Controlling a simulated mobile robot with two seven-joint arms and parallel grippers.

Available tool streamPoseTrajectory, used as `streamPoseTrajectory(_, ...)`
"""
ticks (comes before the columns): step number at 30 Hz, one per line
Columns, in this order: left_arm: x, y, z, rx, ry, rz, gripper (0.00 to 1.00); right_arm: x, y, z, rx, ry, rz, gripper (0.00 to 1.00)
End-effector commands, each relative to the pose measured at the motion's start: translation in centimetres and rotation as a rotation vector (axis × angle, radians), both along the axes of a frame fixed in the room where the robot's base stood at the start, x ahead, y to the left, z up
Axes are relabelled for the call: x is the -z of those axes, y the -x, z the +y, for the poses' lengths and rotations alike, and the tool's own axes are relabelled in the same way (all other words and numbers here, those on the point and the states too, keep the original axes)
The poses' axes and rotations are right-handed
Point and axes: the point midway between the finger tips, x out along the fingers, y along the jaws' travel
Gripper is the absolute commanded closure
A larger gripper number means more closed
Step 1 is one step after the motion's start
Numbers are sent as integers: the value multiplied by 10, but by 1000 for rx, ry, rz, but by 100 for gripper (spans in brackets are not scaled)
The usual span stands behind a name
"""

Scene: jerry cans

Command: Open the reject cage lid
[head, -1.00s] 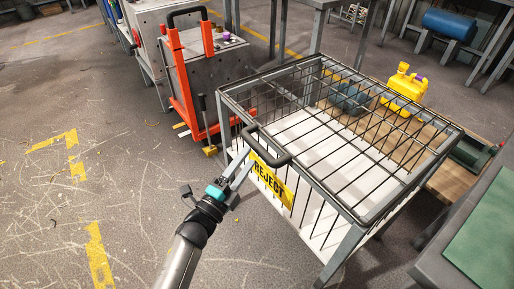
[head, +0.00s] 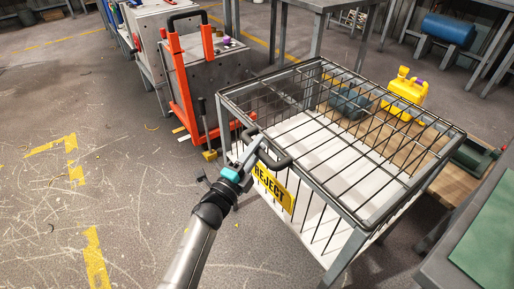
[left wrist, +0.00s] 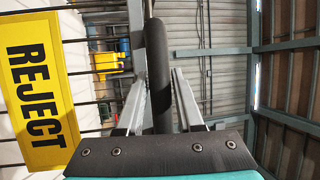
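The reject cage is a wire-mesh cage on grey legs, with its mesh lid (head: 345,125) lying flat and closed on top. A dark bar handle (head: 273,158) sticks out from the lid's front edge, above the yellow REJECT sign (head: 271,188). My left gripper (head: 250,152) is at the left part of this handle. In the left wrist view the dark handle bar (left wrist: 158,75) runs between the two open grey fingers (left wrist: 160,100), close to both. A firm grip on it does not show. The REJECT sign (left wrist: 38,88) is left in that view. My right gripper is not in view.
An orange-framed cart (head: 190,90) stands behind the cage's left side. A yellow jerry can (head: 405,92) stands beyond the cage. A green-topped table (head: 490,240) is close on the right. The scratched floor at left is open.

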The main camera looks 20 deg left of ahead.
Motion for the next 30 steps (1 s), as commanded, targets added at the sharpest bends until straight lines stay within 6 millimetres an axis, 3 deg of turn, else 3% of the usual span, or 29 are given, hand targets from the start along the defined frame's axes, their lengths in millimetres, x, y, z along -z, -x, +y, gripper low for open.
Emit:
streamPoseTrajectory(1, 0, 0, 0, 0, 0, 0, 71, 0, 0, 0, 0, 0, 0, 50)
streamPoseTrajectory(9, 0, 0, 0, 0, 0, 0, 100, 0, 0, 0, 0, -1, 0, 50)
streamPoseTrajectory(30, 0, 0, 0, 0, 0, 0, 100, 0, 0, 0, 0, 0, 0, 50)
